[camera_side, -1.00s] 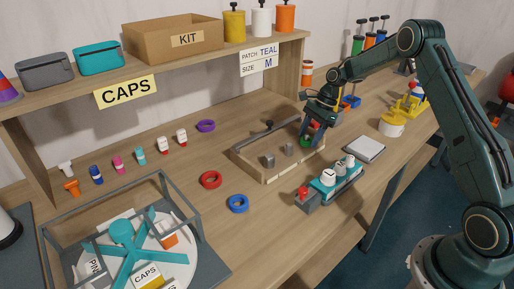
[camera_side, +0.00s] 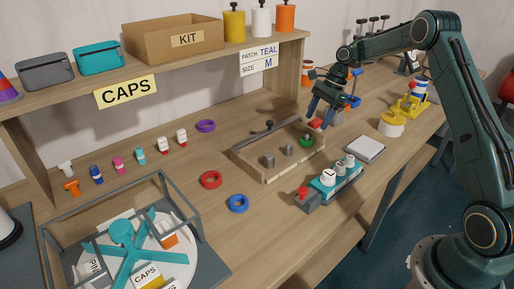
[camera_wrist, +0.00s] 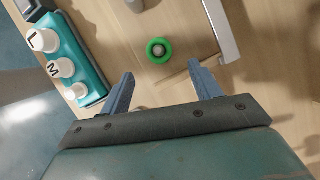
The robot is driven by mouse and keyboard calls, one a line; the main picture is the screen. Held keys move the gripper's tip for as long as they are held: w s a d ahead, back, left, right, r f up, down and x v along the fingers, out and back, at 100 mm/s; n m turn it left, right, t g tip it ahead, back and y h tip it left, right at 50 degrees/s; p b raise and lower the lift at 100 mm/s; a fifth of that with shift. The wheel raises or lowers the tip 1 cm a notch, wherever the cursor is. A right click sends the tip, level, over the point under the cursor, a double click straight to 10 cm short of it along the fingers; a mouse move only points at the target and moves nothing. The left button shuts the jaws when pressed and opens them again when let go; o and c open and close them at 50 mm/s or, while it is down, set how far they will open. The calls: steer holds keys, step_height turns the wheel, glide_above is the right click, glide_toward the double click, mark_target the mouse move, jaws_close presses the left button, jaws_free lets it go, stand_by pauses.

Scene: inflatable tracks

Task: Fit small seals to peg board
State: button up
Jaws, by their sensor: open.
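The peg board is a shallow wooden frame (camera_side: 263,180) with short grey pegs (camera_side: 268,160) in it. A green seal ring (camera_side: 306,141) sits around a peg at the board's right end; the wrist view shows the peg inside the green ring (camera_wrist: 151,50). My gripper (camera_side: 320,114) is open and empty, raised above that end of the board. In the wrist view the green ring lies just beyond the gap between my spread fingertips (camera_wrist: 160,74). A red ring (camera_side: 211,172), a blue ring (camera_side: 238,211) and a purple ring (camera_side: 205,126) lie on the bench, apart from the board.
A teal holder (camera_side: 322,189) with white-topped parts stands in front of the board, with a white pad (camera_side: 365,149) to its right. A red block (camera_side: 316,124) is by the board's far right corner. A grey-framed turntable station (camera_side: 190,195) fills the front left. A shelf runs behind.

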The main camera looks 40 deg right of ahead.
steer(key=v, duration=0.7)
stand_by(0.6)
steer(key=s+a+r+n+t+h, duration=0.1)
steer(key=s+a+r+n, duration=0.45)
steer(key=a+r, duration=0.3)
steer(key=s+a+r+n+t+h, duration=0.1)
steer(key=s+a+r+n, duration=0.5)
steer(key=a, duration=0.3)
steer(key=s+a+f+n+t+h, duration=0.1)
steer(key=s+n, duration=0.3)
steer(key=s, duration=0.6)
steer(key=s+a+f+n+t+h, duration=0.1)
steer(key=s+n, duration=0.4)
steer(key=s, duration=0.6)
steer(key=shift+a+f, duration=0.7)
steer(key=shift+a, duration=0.35)
